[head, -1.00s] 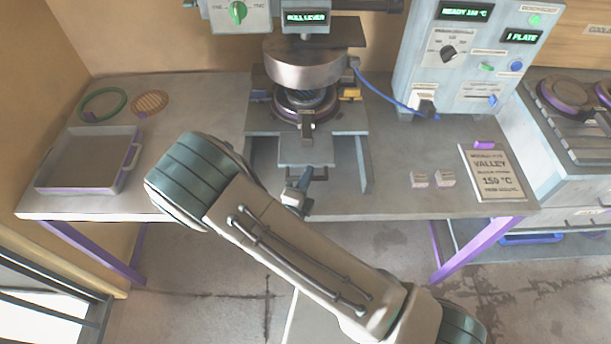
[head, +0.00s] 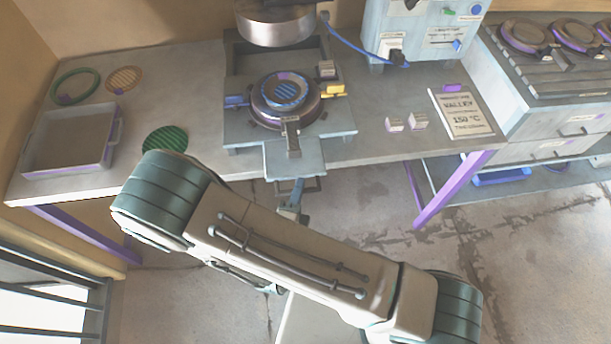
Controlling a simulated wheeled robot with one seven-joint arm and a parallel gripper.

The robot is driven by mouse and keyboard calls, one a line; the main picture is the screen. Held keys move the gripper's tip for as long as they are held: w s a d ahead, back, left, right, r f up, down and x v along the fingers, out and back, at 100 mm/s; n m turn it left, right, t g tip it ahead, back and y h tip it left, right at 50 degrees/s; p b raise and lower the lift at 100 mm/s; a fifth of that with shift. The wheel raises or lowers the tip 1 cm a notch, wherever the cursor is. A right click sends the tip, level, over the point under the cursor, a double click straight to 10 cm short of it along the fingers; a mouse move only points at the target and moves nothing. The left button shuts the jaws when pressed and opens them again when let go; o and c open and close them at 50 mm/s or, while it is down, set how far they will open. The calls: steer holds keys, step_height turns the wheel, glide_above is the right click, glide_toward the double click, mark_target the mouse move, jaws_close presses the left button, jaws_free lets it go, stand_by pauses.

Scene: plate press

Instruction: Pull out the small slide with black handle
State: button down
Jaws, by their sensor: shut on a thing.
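The small grey slide (head: 308,165) lies in the press base and sticks out over the table's front edge. It carries a round mould (head: 258,107) with a blue striped disc (head: 282,91) in it. The mould sits in front of the raised press head (head: 275,32), with its top in plain view. The slide's dark handle (head: 313,185) is at its front end. My gripper (head: 297,190) is at this handle, below the table edge, and is shut on it. My arm comes from the lower right; the fingertips are small and partly hidden.
A grey tray (head: 108,160), a green ring (head: 97,78), a tan disc (head: 124,80) and a green disc (head: 165,139) lie at left. A sign (head: 463,118) and two small blocks (head: 395,124) lie at right. The floor ahead is clear.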

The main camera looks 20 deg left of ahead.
steer(key=shift+s+d, duration=0.2)
steer(key=shift+s, duration=0.2)
steer(key=c, duration=1.5)
jaws_free()
steer(key=shift+s, duration=0.1)
steer(key=s+b, duration=0.2)
steer(key=s, duration=1.1)
steer(key=shift+s+b, duration=0.3)
steer(key=shift+b, duration=0.1)
